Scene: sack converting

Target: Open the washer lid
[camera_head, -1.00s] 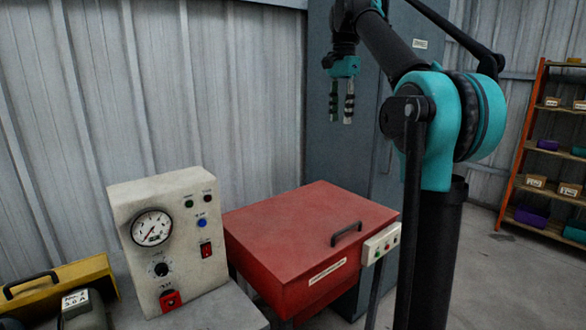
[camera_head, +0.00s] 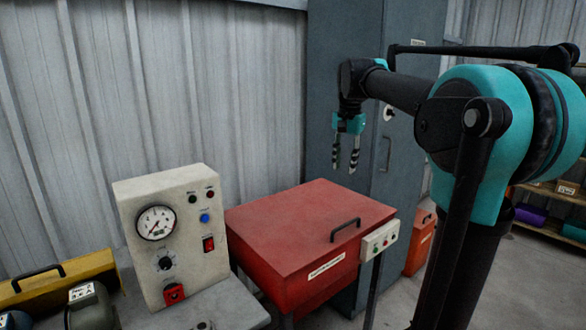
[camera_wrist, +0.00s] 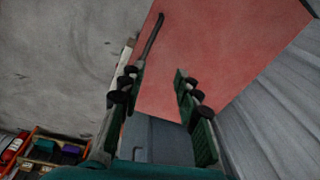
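The red washer (camera_head: 300,265) stands right of the grey control box, with its flat red lid (camera_head: 295,225) shut. A black bar handle (camera_head: 345,230) sits on the lid near its front right edge. My gripper (camera_head: 345,170) hangs above the far right part of the lid, fingers pointing down, apart from it and empty. In the wrist view my gripper (camera_wrist: 160,78) shows its two fingers spread. The red lid (camera_wrist: 205,50) lies beyond them, and the dark handle (camera_wrist: 152,38) shows near the left fingertip.
A grey control box (camera_head: 172,235) with a gauge stands left of the washer. A small button panel (camera_head: 380,240) is at its front right. A tall grey cabinet (camera_head: 335,80) stands behind. A yellow case (camera_head: 65,280) lies at lower left.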

